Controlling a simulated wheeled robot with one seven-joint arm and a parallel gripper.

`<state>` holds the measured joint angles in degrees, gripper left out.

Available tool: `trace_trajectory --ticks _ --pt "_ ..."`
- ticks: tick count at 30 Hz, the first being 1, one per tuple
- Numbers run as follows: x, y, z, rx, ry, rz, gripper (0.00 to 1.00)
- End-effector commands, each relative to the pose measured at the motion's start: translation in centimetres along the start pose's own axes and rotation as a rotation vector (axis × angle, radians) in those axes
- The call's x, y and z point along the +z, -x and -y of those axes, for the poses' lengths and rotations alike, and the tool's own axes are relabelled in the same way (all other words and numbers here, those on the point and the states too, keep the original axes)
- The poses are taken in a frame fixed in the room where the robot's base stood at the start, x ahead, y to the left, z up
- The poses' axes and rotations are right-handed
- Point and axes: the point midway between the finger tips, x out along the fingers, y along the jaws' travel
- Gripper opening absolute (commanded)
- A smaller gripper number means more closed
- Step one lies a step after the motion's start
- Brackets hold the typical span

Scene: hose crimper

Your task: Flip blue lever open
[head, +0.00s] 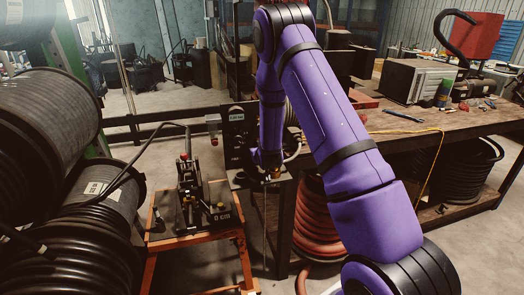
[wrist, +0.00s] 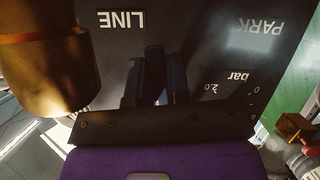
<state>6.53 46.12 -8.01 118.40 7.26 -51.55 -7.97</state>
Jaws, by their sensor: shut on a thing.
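My gripper (wrist: 153,90) is in front of a dark panel (wrist: 205,45) marked LINE, PARK and bar. Its two dark fingers are shut on a narrow dark bluish piece, which appears to be the blue lever (wrist: 154,62). Most of the lever is hidden between the fingers, and its angle is hard to tell. The lever sits between the LINE and PARK markings. In the head view my purple arm reaches down to the dark panel box (head: 238,128) beside the bench, and the fingers and lever cannot be made out there.
A brass cylinder (wrist: 45,65) stands close on the left of the wrist view. A smaller brass fitting (wrist: 292,127) is at the right. An orange stand (head: 200,236) with a crimping machine is left of the arm. Large hose reels (head: 45,120) fill the left side. A workbench (head: 395,135) is at right.

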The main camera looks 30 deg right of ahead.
Motion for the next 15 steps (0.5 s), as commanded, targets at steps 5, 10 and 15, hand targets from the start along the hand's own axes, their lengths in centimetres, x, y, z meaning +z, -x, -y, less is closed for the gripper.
trace_trajectory --ticks 5,10,15 --pt "0.01 0.02 0.24 -0.039 -0.098 0.001 0.00" --pt "-0.02 0.03 0.49 -0.065 -0.159 0.001 0.00" --pt "-0.03 0.03 0.59 -0.078 -0.188 0.001 0.00"
